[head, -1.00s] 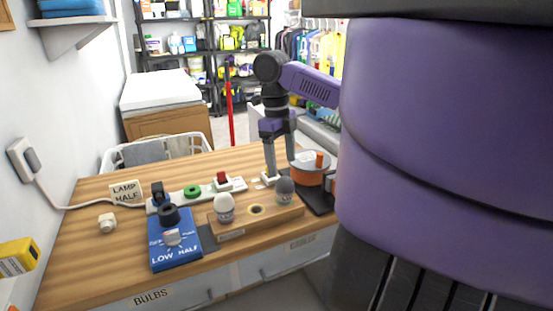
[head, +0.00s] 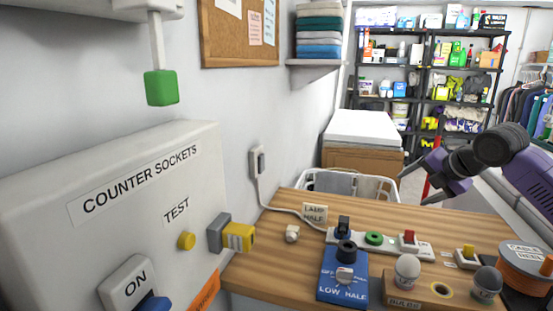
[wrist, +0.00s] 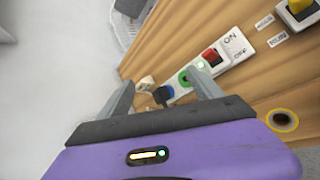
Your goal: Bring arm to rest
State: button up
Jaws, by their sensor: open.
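My purple and black gripper (head: 420,184) is in the air above the back right of the wooden counter, its grey fingers pointing left in the head view. The fingers are apart, with nothing between them. In the wrist view my gripper (wrist: 160,88) also shows two spread grey fingers, with the counter and power strip below and beyond. The purple arm (head: 530,180) reaches in from the right edge of the head view. The gripper touches nothing that I can see.
The counter holds a power strip (head: 418,248) with a red switch, a yellow switch (head: 467,252), a blue dimmer board (head: 342,287), a bulb rack (head: 400,290) and an orange cable reel (head: 525,270). A counter-sockets box (head: 120,215) fills the left. Open air surrounds the gripper.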

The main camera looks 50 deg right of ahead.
jog(key=w+a+r+m+t+h, duration=0.1)
jog(key=w+a+r+m+t, duration=0.35)
jog(key=w, duration=0.35)
jog(key=w+a+r+m+t+h, duration=0.1)
jog(key=w+a+r+m+t, duration=0.35)
jog(key=w, duration=0.45)
jog(key=w+a+f+m+t+h, duration=0.1)
jog(key=a+f+m+t+h, duration=0.2)
jog(key=a+m, duration=0.75)
jog(key=s+a+f+m+g, duration=0.1)
jog(key=s+a+f+m, duration=0.15)
jog(key=a+f, duration=0.35)
jog(key=s+a+f+m+h, duration=0.1)
jog(key=s+a+f+m, duration=0.2)
jog(key=a, duration=0.5)
jog(key=s+a+f+m+g, duration=0.1)
jog(key=s+a+f, duration=0.35)
jog(key=a, duration=0.25)
jog(key=s+a+f+n+g+y, duration=0.1)
jog(key=s+a+f+n+y, duration=0.3)
jog(key=s+a, duration=0.4)
jog(key=s+a+f+n+g+y, duration=0.1)
jog(key=s+a+f+n+y, duration=0.4)
jog(key=s, duration=0.5)
notch_tip(320, 180, down, 4)
jog(key=a+y, duration=0.2)
jog(key=shift+s+a+r+g, duration=0.25)
jog(key=shift+s+a+g, duration=0.05)
jog(key=shift+s+a, duration=0.1)
